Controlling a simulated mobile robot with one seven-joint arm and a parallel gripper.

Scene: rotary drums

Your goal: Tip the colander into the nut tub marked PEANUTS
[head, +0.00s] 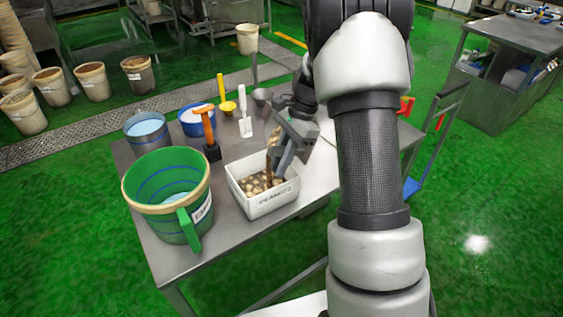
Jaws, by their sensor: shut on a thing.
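A white rectangular tub marked PEANUTS (272,203) stands at the table's front middle, with round tan nuts (255,184) in it. My gripper (281,160) is low over the tub's back right part, its fingers pointing down and left. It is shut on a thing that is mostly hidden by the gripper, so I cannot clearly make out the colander. A narrow brown streak (271,143) shows at the gripper's left side above the tub. I cannot tell whether it is falling nuts or part of the held thing.
A large green bucket (178,222) stands left of the tub. A blue-and-red cart (425,160) stands right of the table (222,248).

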